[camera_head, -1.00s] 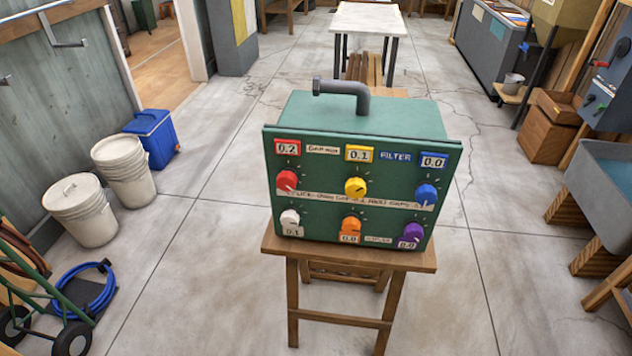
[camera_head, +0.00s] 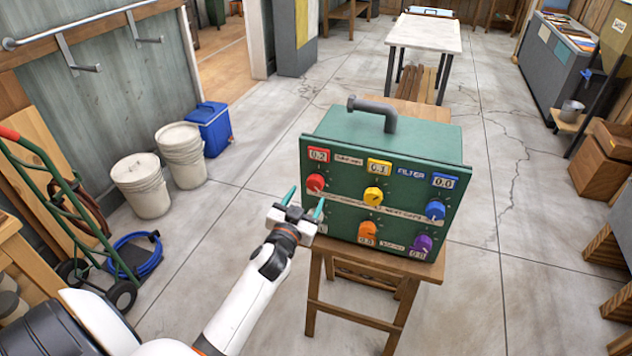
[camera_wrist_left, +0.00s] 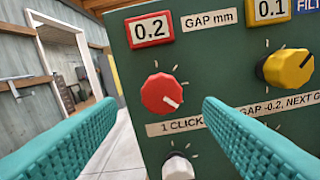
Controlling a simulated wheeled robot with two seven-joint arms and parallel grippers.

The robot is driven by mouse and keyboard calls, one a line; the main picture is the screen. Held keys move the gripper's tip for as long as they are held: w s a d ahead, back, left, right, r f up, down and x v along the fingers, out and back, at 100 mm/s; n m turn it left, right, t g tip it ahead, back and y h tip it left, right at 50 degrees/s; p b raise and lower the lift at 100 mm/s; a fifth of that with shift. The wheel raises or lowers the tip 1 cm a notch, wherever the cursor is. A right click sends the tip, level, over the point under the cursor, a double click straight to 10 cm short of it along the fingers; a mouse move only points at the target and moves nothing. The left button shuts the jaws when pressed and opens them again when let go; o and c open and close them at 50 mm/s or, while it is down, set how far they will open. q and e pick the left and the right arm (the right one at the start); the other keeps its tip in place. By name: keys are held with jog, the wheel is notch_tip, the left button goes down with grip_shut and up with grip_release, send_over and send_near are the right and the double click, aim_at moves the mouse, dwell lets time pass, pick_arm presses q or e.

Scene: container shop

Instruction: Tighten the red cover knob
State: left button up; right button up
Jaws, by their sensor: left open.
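The red knob (camera_head: 315,183) is at the upper left of the green control box (camera_head: 385,147), under a red-framed display (camera_head: 318,155) reading 0.2. In the left wrist view the red knob (camera_wrist_left: 162,94) faces me, its white mark pointing to the lower right, beside a "GAP mm" label. My left gripper (camera_head: 304,203) is open, with teal fingers, in front of and below the red knob. In the wrist view its fingers (camera_wrist_left: 155,135) stand apart with nothing between them. The right gripper is not in view.
A yellow knob (camera_wrist_left: 286,68) is right of the red one, and a white knob (camera_wrist_left: 178,167) is below it. The box stands on a wooden stool (camera_head: 318,290). White buckets (camera_head: 142,186), a blue cooler (camera_head: 209,128) and a hand truck (camera_head: 85,235) stand left. Open floor surrounds the stool.

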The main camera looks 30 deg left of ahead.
aim_at(314, 186)
pick_arm(q)
jog(key=x, duration=0.6)
jog(key=shift+w+d+p, duration=0.1)
jog(key=shift+w+p, duration=0.15)
jog(key=shift+p, duration=0.1)
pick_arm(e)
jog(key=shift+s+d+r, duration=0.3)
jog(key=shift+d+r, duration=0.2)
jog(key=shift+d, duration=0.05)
pick_arm(q)
jog(key=c, duration=1)
jog(key=shift+m, duration=0.4)
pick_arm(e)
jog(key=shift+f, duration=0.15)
pick_arm(q)
jog(key=m+b, duration=0.1)
jog(key=m, duration=0.2)
jog(key=shift+m, duration=0.4)
jog(key=m, duration=0.4)
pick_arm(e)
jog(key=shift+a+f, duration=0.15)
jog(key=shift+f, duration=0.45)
pick_arm(q)
jog(key=shift+o, duration=0.2)
jog(key=shift+m, duration=0.3)
